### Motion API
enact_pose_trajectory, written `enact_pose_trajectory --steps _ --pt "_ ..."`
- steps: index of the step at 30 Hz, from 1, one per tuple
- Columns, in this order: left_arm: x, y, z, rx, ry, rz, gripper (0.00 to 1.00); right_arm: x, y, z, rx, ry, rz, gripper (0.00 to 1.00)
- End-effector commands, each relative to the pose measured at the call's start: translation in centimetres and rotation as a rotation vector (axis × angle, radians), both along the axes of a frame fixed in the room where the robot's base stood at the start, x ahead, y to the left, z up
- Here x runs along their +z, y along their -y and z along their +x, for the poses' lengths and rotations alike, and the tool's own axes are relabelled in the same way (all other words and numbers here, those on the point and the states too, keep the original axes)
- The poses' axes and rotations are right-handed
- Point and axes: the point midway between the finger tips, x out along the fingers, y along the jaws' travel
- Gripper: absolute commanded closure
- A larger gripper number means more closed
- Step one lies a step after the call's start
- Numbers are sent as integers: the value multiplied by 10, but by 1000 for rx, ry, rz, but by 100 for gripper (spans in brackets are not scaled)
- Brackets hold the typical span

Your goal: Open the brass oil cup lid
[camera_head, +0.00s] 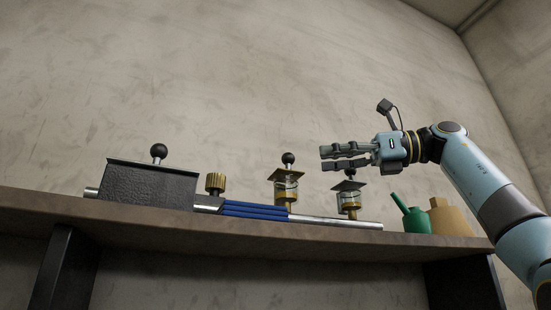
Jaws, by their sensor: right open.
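Two oil cups with glass bodies and brass parts stand on the shelf: the left cup (287,192) near the middle, and the right cup (348,203). The left cup has a flat square lid (286,174) with a black ball knob (288,158); its lid seems to lie on the cup. The right cup has a similar lid (347,186), with its knob partly hidden by my gripper. My right gripper (326,157) comes in from the right, above the right cup, fingers pointing left towards the left cup's knob. It is open and empty. My left gripper is not in view.
A black box (147,186) with a ball-knobbed lever (159,152) stands at left, beside a ridged brass knob (215,182). Blue bars (254,210) and a silver pipe (335,222) run along the shelf (180,223). A green oil can (416,221) and tan container (450,220) stand at right.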

Motion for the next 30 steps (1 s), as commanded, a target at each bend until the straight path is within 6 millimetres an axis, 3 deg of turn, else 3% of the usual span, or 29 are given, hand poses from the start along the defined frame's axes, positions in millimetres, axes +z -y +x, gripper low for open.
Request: enact_pose_trajectory --steps 7,13,26,30 --pt "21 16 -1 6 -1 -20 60 4 -50 12 6 -1 3 51" --pt "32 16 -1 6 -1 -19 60 3 -79 21 5 -2 4 51" --pt "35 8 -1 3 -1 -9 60 0 -90 25 2 0 4 51" --pt "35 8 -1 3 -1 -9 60 0 -90 25 2 0 4 69"
